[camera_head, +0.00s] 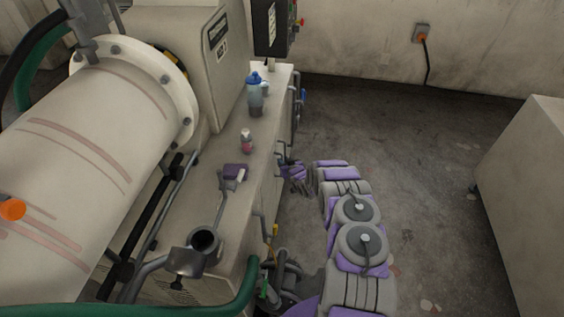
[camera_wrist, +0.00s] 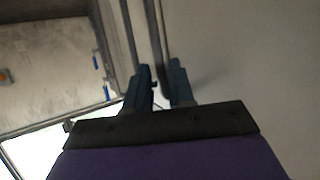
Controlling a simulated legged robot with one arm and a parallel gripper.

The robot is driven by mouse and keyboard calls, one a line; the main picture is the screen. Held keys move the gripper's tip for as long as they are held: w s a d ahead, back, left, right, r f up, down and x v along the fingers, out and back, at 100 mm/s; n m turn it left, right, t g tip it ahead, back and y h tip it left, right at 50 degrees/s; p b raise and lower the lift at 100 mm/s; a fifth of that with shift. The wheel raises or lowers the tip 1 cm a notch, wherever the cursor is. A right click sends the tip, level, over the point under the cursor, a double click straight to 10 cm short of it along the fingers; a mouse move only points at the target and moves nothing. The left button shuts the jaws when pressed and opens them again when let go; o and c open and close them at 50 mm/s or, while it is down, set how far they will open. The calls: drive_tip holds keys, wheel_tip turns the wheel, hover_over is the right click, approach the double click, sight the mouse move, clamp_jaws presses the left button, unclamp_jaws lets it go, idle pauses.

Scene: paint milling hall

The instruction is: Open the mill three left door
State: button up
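The mill is a large cream machine with a horizontal drum (camera_head: 85,170) on a pale cabinet base (camera_head: 225,215), at left in the head view. The base's right side is seen edge-on, so its doors cannot be told apart. My gripper (camera_head: 290,172) is beside that side, close to a small dark bent handle (camera_head: 282,157). In the wrist view my gripper (camera_wrist: 162,87) has its fingers apart. A pale flat panel (camera_wrist: 245,60) fills the right of that view. A grey upright bar (camera_wrist: 157,35) runs down toward the finger gap; whether it lies between the fingers I cannot tell.
A green hose (camera_head: 235,295) and pipes crowd the near end. Concrete floor (camera_head: 430,170) is free to the right, up to a pale cabinet (camera_head: 530,190).

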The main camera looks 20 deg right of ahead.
drive_tip(key=shift+b+x, duration=0.35)
drive_tip(key=shift+x, duration=0.95)
clamp_jaws()
